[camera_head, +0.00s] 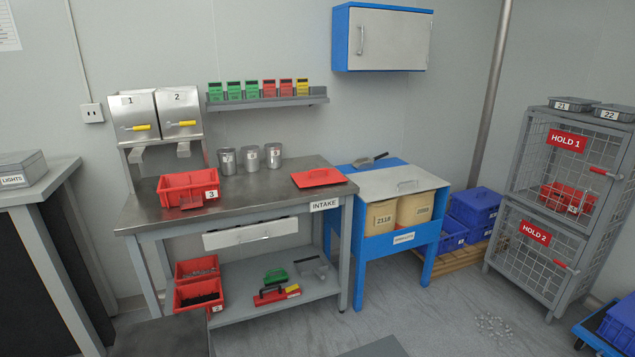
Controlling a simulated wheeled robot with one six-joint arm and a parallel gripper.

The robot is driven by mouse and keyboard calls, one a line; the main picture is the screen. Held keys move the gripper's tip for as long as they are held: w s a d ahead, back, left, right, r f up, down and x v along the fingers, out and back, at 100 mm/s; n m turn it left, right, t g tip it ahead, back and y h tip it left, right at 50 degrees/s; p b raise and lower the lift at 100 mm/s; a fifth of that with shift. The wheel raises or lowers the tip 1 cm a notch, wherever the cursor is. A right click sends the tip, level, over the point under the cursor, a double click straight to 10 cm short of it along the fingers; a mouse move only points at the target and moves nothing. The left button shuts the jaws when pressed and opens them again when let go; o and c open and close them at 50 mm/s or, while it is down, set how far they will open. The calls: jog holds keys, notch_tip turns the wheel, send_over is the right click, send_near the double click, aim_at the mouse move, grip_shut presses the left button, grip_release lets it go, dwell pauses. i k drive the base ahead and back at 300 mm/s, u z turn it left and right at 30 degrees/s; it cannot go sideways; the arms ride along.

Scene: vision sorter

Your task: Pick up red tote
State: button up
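A red tote (213,194) labelled 3 stands upright on the left part of the steel bench top, below the two dispensers. A second red tote (182,281) is on the bench's lower shelf at the left, with greyish contents. Another red tote (190,307) stands in front of it and holds dark contents. One more red tote (556,196) is behind the mesh of the HOLD 1 cage. A flat red lid-like piece (318,177) lies on the right of the bench top. My gripper is not in view.
The bench (255,199) has three metal canisters at its back and a drawer (250,236) below. Dispensers (150,115) stand behind the tote. A blue stand (425,265) with beige bins is to the right. Small pieces (494,326) are scattered on the floor. Open floor lies in front.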

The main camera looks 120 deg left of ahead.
aim_at(185, 189)
jog(key=u, duration=3.15)
jog(key=i, duration=3.05)
jog(key=u, duration=2.8)
